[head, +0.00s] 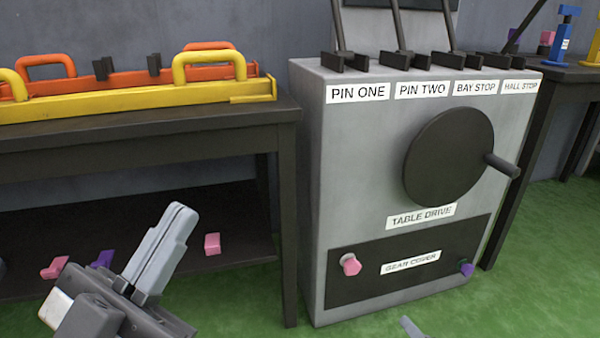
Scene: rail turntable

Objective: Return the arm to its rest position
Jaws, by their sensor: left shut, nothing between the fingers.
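My left gripper (176,212) is at the lower left, in front of the dark bench. Its grey fingers point up and to the right. They are together with nothing between them. It is clear of the grey control cabinet (312,200) to its right. A small grey tip (411,327), which looks like part of my right gripper, shows at the bottom edge in front of the cabinet. The rest of it is out of frame, so its jaws cannot be judged.
The cabinet carries levers, a round handwheel (440,160) with a protruding handle (503,166), and a dark gear cover (400,290). The bench (150,135) bears yellow and orange handled bars (130,105). A pink block (212,243) lies on its lower shelf. Green floor (240,305) is open in front.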

